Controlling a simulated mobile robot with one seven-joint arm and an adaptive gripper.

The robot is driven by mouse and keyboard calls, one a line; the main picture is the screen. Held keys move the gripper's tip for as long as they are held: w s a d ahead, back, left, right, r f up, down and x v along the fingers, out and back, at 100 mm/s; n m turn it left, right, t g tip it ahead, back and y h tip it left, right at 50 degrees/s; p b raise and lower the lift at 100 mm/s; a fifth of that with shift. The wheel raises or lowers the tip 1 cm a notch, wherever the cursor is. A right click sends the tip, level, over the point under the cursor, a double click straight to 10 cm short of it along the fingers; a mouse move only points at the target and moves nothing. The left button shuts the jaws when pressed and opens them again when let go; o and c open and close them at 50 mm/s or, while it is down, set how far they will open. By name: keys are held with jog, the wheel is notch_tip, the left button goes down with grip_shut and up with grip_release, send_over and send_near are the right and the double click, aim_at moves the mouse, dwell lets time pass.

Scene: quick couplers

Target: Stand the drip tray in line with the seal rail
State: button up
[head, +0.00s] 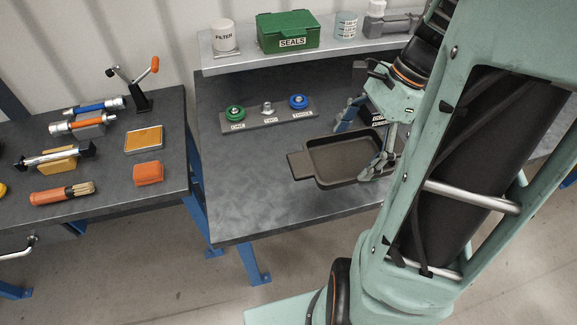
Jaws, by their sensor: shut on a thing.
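The drip tray (335,158) is a dark, shallow rectangular pan with a flat tab on its left end. My gripper (365,150) is shut on the tray's right part, with one finger at the far side and one at the near right corner. The tray looks roughly level; I cannot tell if it touches the bench or hangs just above it. The seal rail (268,121) is a grey strip on the bench behind and left of the tray. It bears a green ring (235,113), a small metal fitting (267,108) and a blue ring (298,101), with labels in front.
A raised shelf (236,63) behind holds a green SEALS box (287,31), a FILTER canister (223,36) and a striped jar (346,26). The bench (245,190) is clear left of the tray. A left bench (100,190) carries couplers, an orange block and a brush. My arm hides the bench's right side.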

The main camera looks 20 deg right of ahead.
aim_at(313, 152)
jog(key=w+a+f, duration=0.1)
jog(key=a, duration=0.1)
jog(key=w+a+f, duration=0.1)
jog(key=w+a, duration=0.1)
jog(key=w+a+f, duration=0.1)
jog(key=a, duration=0.2)
jog(key=shift+w+a+f, duration=0.1)
jog(key=shift+w+f, duration=0.05)
jog(key=shift+f, duration=0.25)
jog(key=a+f, duration=0.1)
jog(key=w+a+f, duration=0.1)
jog(key=f, duration=0.1)
jog(key=w+a+f, duration=0.1)
jog(key=f, duration=0.1)
jog(key=shift+w, duration=0.15)
jog(key=shift+w+a+f, duration=0.1)
jog(key=shift+a+f, duration=0.1)
jog(key=shift+w+a+f+b, duration=0.1)
jog(key=shift+f+b, duration=0.25)
jog(key=shift+f, duration=1.3)
jog(key=shift+f, duration=0.15)
jog(key=o, duration=1.3)
jog(key=shift+c, duration=0.2)
